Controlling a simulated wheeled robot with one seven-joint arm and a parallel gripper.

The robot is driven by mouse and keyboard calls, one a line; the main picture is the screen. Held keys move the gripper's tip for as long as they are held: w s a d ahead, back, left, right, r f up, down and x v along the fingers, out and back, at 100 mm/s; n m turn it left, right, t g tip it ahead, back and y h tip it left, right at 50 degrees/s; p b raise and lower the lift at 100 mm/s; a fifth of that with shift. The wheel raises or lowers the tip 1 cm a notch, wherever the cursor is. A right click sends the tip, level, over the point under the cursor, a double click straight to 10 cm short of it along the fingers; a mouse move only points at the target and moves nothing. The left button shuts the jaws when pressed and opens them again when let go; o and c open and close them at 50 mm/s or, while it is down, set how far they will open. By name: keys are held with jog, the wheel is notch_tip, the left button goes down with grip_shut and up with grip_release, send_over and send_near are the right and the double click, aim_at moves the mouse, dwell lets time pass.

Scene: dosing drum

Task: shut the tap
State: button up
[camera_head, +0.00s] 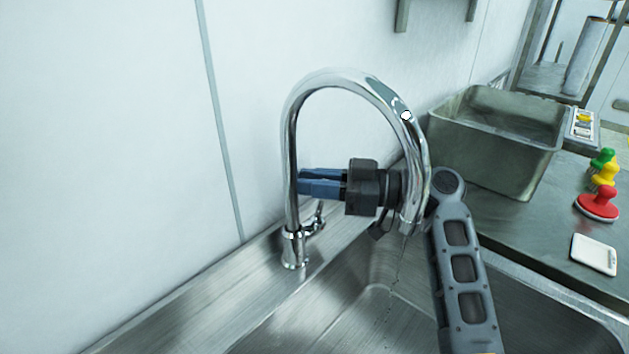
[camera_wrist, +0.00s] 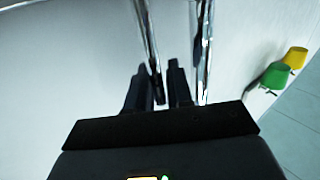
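The chrome gooseneck tap (camera_head: 292,150) stands at the back of the steel sink, its spout curving over the basin. A thin stream of water (camera_head: 398,265) falls from the spout. A small lever handle (camera_head: 319,214) shows on the right of the tap's base. My gripper (camera_head: 302,182) has blue fingers pointing left at the upright pipe, above the lever; contact is unclear. In the wrist view my gripper (camera_wrist: 157,77) is open. A chrome bar with a dark end (camera_wrist: 148,40) shows between the fingers; I cannot tell which part of the tap it is.
The sink (camera_head: 330,320) lies below. A metal container (camera_head: 500,150) stands on the counter at right. Red (camera_head: 598,202), yellow (camera_head: 605,173) and green (camera_head: 604,158) knobbed items and a white pad (camera_head: 594,254) are farther right. The wall (camera_head: 110,150) is close behind the tap.

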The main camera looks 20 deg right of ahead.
grip_shut()
jog(key=shift+w+a+m+h, duration=0.1)
jog(key=shift+w+m+h, duration=0.2)
jog(key=shift+w+h, duration=0.1)
jog(key=shift+o, duration=1.9)
grip_release()
jog(key=shift+s, duration=0.1)
